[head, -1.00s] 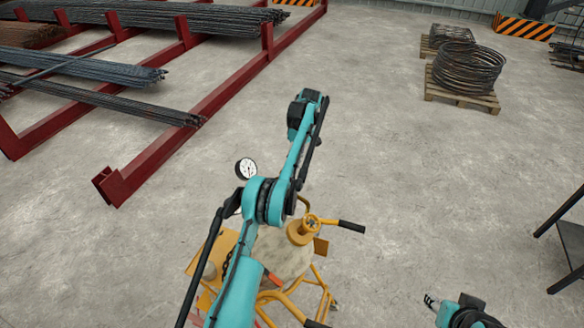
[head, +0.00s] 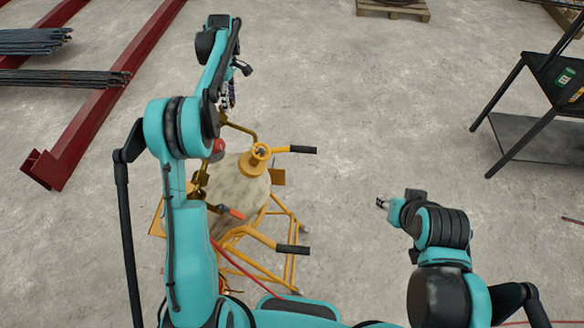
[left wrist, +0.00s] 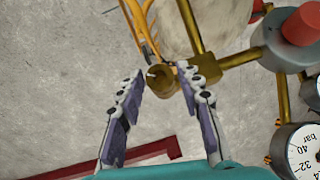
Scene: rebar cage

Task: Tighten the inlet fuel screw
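My left gripper (head: 228,95) reaches over the far side of a yellow-framed machine with a pale round tank (head: 236,186). In the left wrist view this gripper (left wrist: 161,76) is open, its two purple-padded fingers apart. A short brass screw-like fitting (left wrist: 160,79) with a slot in its end shows between the fingertips, at the end of a brass pipe. I cannot tell whether a finger touches it. My right gripper (head: 382,203) is small in view, to the right of the machine and away from it; its opening is unclear.
A red-capped grey part (left wrist: 283,42) and a pressure gauge (left wrist: 298,150) sit close to the left gripper's right. Black-gripped handles (head: 292,249) stick out from the machine. A dark shelf (head: 540,100) stands at right; red rack beams (head: 100,105) lie at left.

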